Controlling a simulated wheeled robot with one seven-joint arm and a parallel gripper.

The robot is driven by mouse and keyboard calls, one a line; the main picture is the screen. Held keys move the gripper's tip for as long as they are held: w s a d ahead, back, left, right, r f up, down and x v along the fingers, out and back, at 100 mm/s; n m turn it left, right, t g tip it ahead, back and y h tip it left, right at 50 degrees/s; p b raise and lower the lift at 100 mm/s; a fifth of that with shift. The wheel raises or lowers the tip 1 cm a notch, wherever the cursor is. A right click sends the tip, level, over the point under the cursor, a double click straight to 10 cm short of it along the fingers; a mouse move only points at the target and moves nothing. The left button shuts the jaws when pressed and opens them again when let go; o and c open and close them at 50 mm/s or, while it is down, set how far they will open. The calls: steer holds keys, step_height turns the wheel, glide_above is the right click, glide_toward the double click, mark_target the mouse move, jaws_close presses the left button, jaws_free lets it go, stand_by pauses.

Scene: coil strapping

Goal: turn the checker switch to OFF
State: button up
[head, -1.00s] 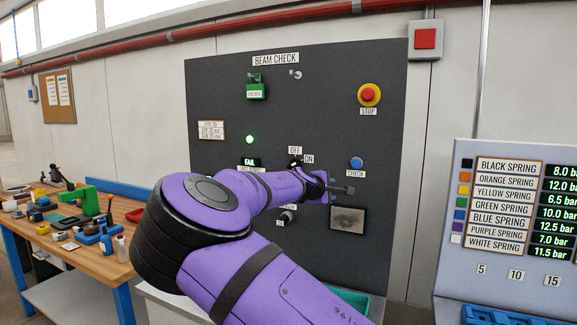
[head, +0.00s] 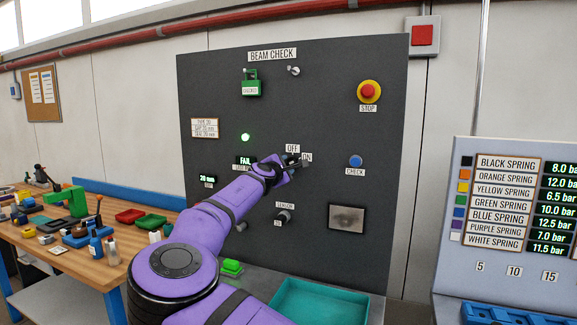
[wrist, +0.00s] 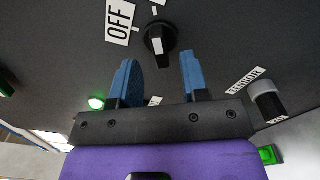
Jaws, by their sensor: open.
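The checker switch (wrist: 160,44) is a black round knob with a pale mark, on the dark BEAM CHECK panel (head: 330,110). In the wrist view it sits just beyond my fingertips, centred between them. An OFF label (wrist: 119,20) is at its upper left; another label at the top edge is cut off. In the head view the OFF label (head: 292,148) and ON label (head: 306,157) show, while my gripper (head: 293,163) mostly hides the knob. My gripper, with blue finger pads, also shows in the wrist view (wrist: 157,58); it is open and empty. I cannot tell whether it touches the knob.
The SENSOR knob (head: 282,217) is below on the panel; the blue CHECK button (head: 355,161) is to the right. A red STOP button (head: 368,91) is above. A green lamp (head: 245,137) is lit near a FAIL display (head: 245,161). A teal tray (head: 315,303) stands below.

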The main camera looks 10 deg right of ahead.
mark_target(289, 164)
steer(key=shift+x, duration=1.7)
jaws_close()
steer(key=n, duration=0.6)
steer(key=shift+s, duration=0.1)
steer(key=n, duration=0.5)
steer(key=shift+f+n, duration=0.1)
steer(key=shift+n, duration=0.3)
